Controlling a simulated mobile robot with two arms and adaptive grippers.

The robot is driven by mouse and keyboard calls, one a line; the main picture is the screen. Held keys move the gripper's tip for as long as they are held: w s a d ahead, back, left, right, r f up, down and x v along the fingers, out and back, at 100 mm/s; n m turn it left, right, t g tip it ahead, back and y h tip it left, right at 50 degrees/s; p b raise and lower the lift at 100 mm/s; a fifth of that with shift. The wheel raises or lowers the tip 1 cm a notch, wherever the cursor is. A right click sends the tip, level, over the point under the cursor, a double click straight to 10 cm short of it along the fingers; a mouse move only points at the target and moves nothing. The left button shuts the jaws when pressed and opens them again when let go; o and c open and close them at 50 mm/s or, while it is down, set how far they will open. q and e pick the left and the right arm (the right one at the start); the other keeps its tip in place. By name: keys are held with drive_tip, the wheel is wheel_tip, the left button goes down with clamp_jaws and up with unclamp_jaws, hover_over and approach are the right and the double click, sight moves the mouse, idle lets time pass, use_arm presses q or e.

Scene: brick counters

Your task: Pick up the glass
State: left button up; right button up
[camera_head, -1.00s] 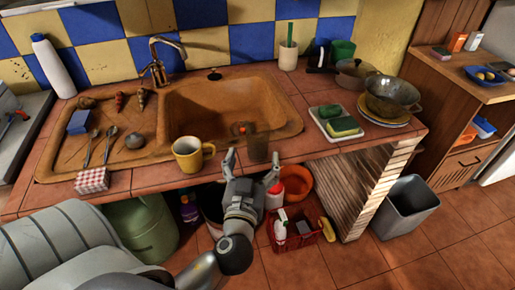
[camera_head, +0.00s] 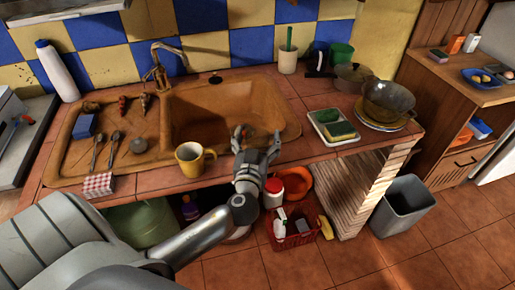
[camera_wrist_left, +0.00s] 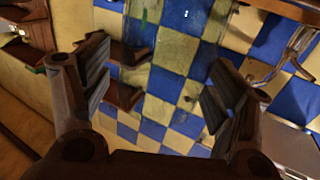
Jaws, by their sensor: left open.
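The clear glass (camera_wrist_left: 172,62) shows faintly between my open fingers in the left wrist view, with the blue and yellow tiles seen through it. In the head view it is hard to make out behind and between the fingers at the sink's front edge. My left gripper (camera_head: 257,142) is open, with its fingertips on either side of the glass's place. In the left wrist view the two fingers (camera_wrist_left: 160,95) stand wide apart, and I cannot tell that either touches the glass. My right gripper is not in view.
A yellow mug (camera_head: 190,162) stands close left of my left gripper. The brown sink (camera_head: 215,112) lies behind it. A tray with sponges (camera_head: 334,126) and a colander on plates (camera_head: 388,98) are to the right.

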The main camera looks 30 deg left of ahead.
use_arm(q)
drive_tip(key=c, duration=1.2)
drive_tip(key=shift+r, duration=0.15)
